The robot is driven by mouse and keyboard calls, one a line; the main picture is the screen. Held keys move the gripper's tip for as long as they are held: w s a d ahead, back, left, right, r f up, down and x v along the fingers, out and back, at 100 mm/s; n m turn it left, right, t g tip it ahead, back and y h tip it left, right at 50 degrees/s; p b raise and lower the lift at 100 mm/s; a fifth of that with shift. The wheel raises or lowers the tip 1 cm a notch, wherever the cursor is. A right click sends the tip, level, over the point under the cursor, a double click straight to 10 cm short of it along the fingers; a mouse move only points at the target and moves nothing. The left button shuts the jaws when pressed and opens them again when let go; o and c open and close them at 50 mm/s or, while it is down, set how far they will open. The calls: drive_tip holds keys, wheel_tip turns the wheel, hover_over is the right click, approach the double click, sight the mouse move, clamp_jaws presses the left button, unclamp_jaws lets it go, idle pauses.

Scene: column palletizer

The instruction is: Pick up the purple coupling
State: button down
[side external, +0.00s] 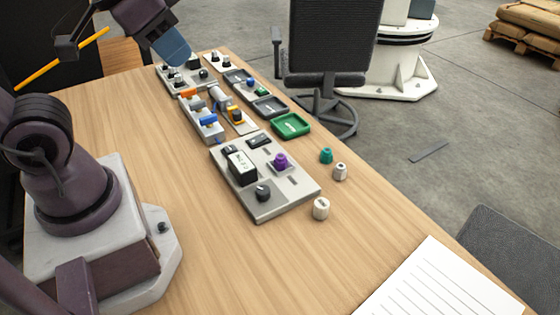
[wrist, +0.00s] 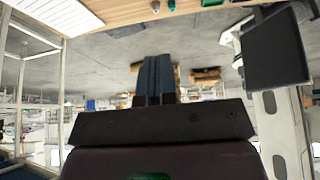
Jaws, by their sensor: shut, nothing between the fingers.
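The purple coupling (side external: 281,161) stands upright on the grey panel (side external: 258,207) near the middle of the table in the side external view. It sits beside a black-framed meter and a dark knob. I cannot make it out in the wrist view. My gripper (wrist: 158,60) shows in the wrist view with its two dark fingers pressed together and nothing between them. It is well away from the coupling.
A teal knob (side external: 326,156) and two whitish knobs (side external: 340,172) (side external: 320,209) stand right of the panel. A green tray (side external: 291,125) and several other panels with small parts lie farther back. Paper (side external: 440,284) lies at the front right. The wooden table (side external: 215,265) is bare in front.

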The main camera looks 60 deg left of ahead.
drive_tip(key=c, duration=1.8)
unclamp_jaws()
drive_tip(key=o, duration=1.1)
